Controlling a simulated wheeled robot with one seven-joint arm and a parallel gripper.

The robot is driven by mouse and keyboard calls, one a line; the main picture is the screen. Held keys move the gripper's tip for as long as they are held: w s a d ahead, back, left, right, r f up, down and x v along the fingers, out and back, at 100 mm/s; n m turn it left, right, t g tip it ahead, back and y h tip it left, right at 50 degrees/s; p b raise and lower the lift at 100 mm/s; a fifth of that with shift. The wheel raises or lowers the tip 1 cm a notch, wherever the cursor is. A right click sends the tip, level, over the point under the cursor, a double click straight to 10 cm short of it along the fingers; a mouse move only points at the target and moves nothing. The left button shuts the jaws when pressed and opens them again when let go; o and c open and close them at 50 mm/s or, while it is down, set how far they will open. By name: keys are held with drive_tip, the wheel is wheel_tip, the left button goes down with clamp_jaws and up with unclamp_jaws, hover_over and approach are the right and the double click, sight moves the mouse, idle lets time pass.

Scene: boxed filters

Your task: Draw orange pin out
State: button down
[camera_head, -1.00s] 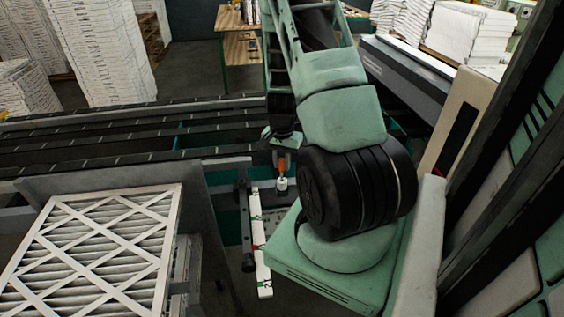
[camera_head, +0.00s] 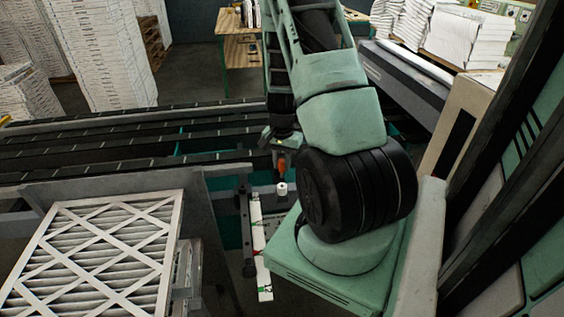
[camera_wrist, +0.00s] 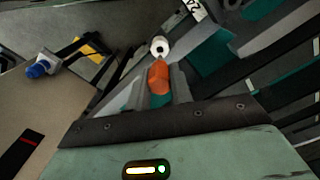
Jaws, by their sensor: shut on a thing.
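The orange pin (camera_wrist: 158,77) is between the two fingers of my gripper (camera_wrist: 157,92) in the wrist view. Its narrow tip points at the hole in a white round socket (camera_wrist: 160,46). In the head view the orange pin (camera_head: 282,167) shows below my gripper (camera_head: 281,152), with the white socket (camera_head: 282,188) just under it. A small gap shows between the orange part and the socket. I cannot tell whether the tip is still inside the hole. My gripper is shut on the pin; my arm hides part of the area around it.
A white marked bar (camera_head: 261,245) runs toward me below the socket. A stack of framed filters (camera_head: 92,258) stands at left. Dark conveyor rails (camera_head: 110,150) cross behind. A blue knob (camera_wrist: 38,70) shows at left in the wrist view.

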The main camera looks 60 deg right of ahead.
sight(282, 160)
drive_tip(key=shift+r+p, duration=3.4)
drive_tip(key=shift+r, duration=1.15)
